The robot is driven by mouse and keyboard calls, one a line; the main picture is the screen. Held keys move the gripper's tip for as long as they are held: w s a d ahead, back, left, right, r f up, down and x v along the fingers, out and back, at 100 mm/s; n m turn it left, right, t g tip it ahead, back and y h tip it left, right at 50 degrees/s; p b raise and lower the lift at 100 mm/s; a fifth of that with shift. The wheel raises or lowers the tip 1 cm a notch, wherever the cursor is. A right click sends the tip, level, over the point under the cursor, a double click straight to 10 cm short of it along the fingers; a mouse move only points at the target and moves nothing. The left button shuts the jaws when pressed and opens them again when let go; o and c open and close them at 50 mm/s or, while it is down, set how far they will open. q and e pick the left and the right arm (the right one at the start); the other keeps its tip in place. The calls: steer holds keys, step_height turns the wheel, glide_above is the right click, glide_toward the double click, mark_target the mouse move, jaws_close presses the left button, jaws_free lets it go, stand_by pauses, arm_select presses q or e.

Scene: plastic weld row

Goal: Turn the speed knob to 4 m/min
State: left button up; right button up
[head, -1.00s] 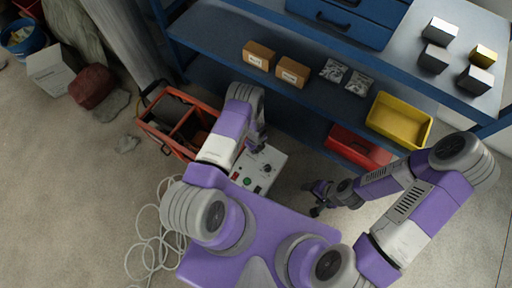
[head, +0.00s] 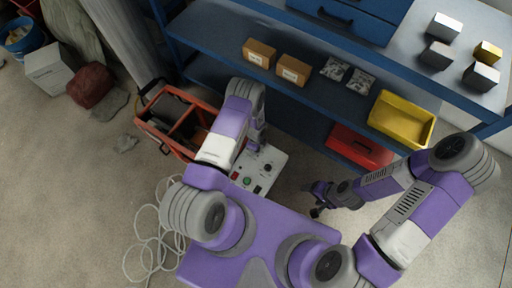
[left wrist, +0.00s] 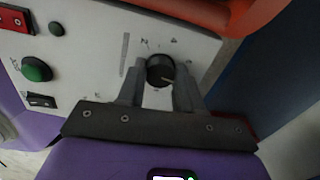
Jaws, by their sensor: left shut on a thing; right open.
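The speed knob (left wrist: 160,71) is a round black knob with a pale pointer line, on a white control panel (left wrist: 90,50). In the left wrist view its pointer aims toward the lower right; the dial marks around it are too small and blurred to read surely. My left gripper (left wrist: 158,80) is shut on the knob, one finger on each side.
The panel also has a green button (left wrist: 36,70), a small dark green button (left wrist: 56,29) and a black rocker switch (left wrist: 41,100). An orange tool carrier (head: 150,127) stands left of my left arm. A blue shelf (head: 215,75) with boxes and bins stands behind.

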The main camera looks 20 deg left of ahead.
arm_select(q)
steer(key=n+b, duration=0.1)
steer(key=n, duration=0.3)
steer(key=shift+n+b, duration=0.3)
steer(key=shift+b, duration=0.05)
steer(key=n+b, duration=0.1)
steer(key=n, duration=0.2)
steer(key=shift+n, duration=0.4)
steer(key=n+b, duration=0.1)
steer(key=n, duration=0.3)
steer(key=n+b, duration=0.1)
steer(key=n, duration=0.3)
steer(key=shift+n, duration=0.4)
steer(key=o, duration=1)
steer(key=shift+r, duration=0.15)
